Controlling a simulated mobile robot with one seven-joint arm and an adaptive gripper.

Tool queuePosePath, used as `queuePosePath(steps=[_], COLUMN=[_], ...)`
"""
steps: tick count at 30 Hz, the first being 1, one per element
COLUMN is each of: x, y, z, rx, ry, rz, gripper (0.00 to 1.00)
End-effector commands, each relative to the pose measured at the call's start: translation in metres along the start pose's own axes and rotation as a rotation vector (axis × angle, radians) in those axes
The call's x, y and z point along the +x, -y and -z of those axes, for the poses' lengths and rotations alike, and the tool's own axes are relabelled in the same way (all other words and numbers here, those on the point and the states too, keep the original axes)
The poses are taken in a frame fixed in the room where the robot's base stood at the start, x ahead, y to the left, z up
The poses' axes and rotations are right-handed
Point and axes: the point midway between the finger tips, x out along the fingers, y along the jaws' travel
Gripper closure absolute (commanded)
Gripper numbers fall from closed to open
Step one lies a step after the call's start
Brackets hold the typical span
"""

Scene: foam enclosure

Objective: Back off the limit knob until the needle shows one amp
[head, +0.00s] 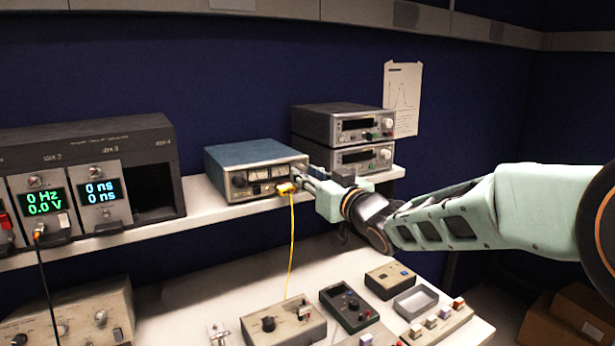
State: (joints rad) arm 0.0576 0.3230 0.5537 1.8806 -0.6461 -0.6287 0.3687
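A blue-topped bench supply (248,153) stands on the shelf in the middle of the head view. Its front panel has small pale meters (260,174) and a dark knob (239,181) at the left. The needles are too small to read. A yellow plug (285,188) with a hanging yellow cable sits at the lower right of the panel. My gripper (304,179) is at the panel's right end, reaching in from the right. Its fingers cover that end, so I cannot tell which knob is there, whether they touch it, or whether they are open or shut.
Two stacked grey instruments (343,124) stand behind my gripper, close to it. A dark module rack (90,140) fills the shelf's left. Below, a pale bench (190,290) holds several small boxes and a grey tray (416,302). The yellow cable hangs down in front.

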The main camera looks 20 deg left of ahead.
Motion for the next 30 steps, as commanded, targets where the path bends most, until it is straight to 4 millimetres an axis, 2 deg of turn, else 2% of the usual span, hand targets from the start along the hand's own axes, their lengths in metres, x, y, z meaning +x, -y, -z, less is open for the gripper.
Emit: queuePosePath(steps=[2, 10, 14, 17, 30], x=[0.000, 0.000, -0.007, -0.019, -0.098], y=[0.000, 0.000, -0.001, -0.001, -0.001], z=[0.000, 0.000, 0.000, 0.000, 0.000], rx=[0.000, 0.001, 0.000, -0.002, -0.002], ry=[0.000, 0.000, 0.000, 0.001, 0.001], rz=[0.000, 0.000, -0.002, -0.002, -0.004], gripper=[0.65, 0.65, 0.65, 0.65, 0.65])
